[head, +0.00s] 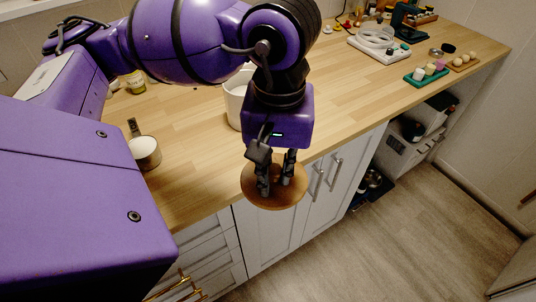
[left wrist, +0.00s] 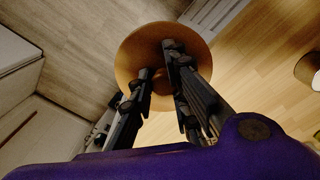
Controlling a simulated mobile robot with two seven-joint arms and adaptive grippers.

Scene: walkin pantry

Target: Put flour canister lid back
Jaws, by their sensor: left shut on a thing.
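The flour canister lid (head: 252,193) is a round wooden disc, and my left gripper (head: 275,190) is shut on it, holding it from above near the counter's front edge. In the left wrist view the lid (left wrist: 135,50) lies beyond the fingertips of the left gripper (left wrist: 160,78), which close on its middle part. The white canister (head: 236,98) stands on the counter behind my left gripper, partly hidden by it; its top is mostly covered. My right gripper is not in view.
The wooden counter (head: 340,100) has a clear stretch right of the canister. A green tray (head: 427,74), a wooden tray with round items (head: 463,62) and a white appliance (head: 378,42) stand at the right. Cabinet doors (head: 325,190) lie below.

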